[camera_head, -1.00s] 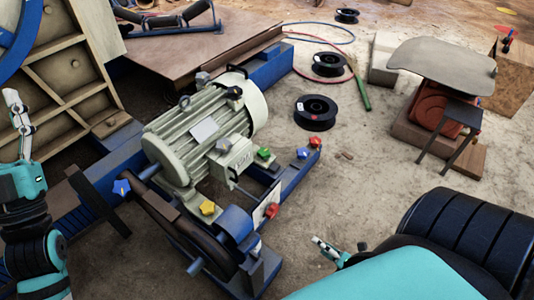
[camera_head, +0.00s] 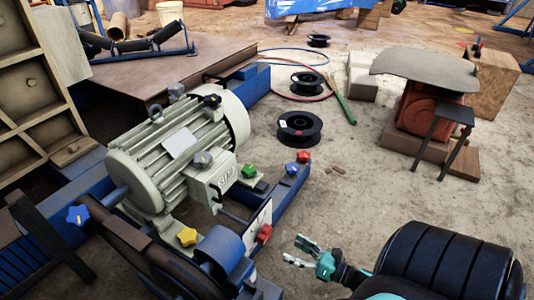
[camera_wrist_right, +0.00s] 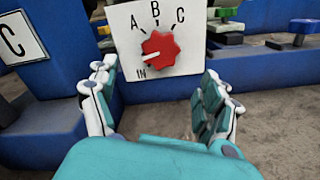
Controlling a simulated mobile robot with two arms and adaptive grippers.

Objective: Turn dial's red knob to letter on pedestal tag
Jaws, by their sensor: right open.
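The red knob (camera_wrist_right: 160,50) sits on a white dial plate (camera_wrist_right: 128,22) with the letters A, B, C and IN around it. Its white mark points left and slightly down, near IN. A white tag (camera_wrist_right: 20,38) with the letter C is at the left edge of the right wrist view. In the head view the knob (camera_head: 264,234) is on the machine's near right side. My right gripper (camera_head: 294,250) is open and empty, just right of the knob, its fingers pointing toward the machine. In the wrist view its fingers flank the knob from below, apart from it. My left gripper is out of view.
A grey motor (camera_head: 180,150) sits on the blue frame. Other knobs are close by: yellow (camera_head: 187,236), green (camera_head: 250,170), blue (camera_head: 292,169) and another red one (camera_head: 304,156). A black spool (camera_head: 299,128) lies behind.

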